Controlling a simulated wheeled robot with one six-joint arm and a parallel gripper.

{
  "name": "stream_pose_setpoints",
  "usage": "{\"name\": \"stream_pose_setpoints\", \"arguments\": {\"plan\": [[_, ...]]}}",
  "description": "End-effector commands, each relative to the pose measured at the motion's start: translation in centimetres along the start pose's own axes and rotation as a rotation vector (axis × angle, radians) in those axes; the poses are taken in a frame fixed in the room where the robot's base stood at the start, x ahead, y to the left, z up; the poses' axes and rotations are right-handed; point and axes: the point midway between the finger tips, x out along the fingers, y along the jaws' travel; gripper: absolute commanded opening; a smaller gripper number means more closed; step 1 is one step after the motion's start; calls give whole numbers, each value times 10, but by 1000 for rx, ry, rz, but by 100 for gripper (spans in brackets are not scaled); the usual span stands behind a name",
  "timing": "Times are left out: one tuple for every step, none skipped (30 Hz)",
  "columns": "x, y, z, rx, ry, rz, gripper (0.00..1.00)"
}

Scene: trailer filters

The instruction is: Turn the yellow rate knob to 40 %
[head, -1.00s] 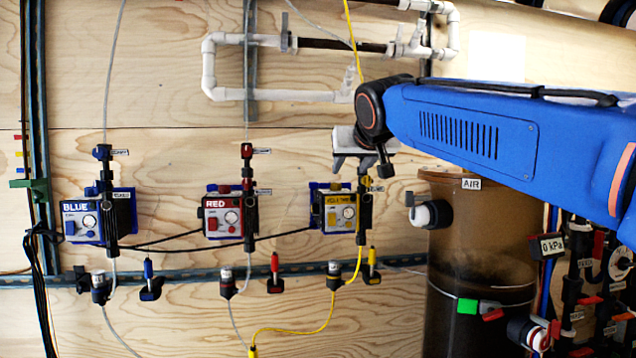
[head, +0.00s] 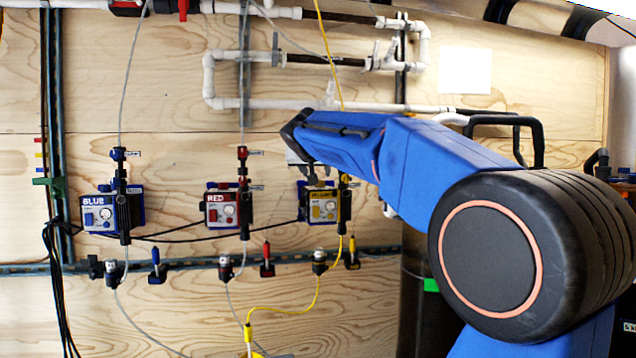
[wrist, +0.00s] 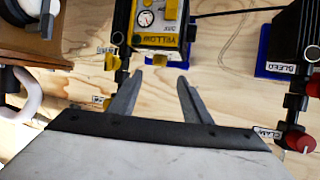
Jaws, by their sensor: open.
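The yellow pump box (head: 323,203) is fixed on the plywood wall, right of the red and blue ones. In the wrist view the box (wrist: 155,42) appears upside down at the top, with its YELLOW label and round white dial (wrist: 145,18). In the head view my gripper (head: 318,178) is just above the box, apart from the knob.
A yellow valve handle (wrist: 108,62) and a dark vertical pipe are beside the box. The red pump box (head: 222,208) and blue pump box (head: 100,212) are to the left. A yellow tube (head: 318,292) hangs below. White pipes (head: 290,103) run above.

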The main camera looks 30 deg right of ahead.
Motion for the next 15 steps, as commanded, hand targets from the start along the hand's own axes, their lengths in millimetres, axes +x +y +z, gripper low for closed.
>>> {"name": "stream_pose_setpoints", "arguments": {"plan": [[10,0,1,0,-2,2,44],[16,0,1,0,-2,1,44],[23,0,1,0,-2,1,44],[28,0,1,0,-3,2,44],[34,0,1,0,-3,2,44],[41,0,1,-1,-3,1,44],[46,0,1,-1,-2,1,44],[51,0,1,0,-2,1,44],[58,0,1,0,-2,1,44],[63,0,1,0,-2,1,44],[68,0,1,0,-2,1,44],[74,0,1,0,-2,1,44],[78,0,1,0,-1,0,44],[82,0,1,0,-1,0,44],[87,0,1,0,-2,0,44]]}}
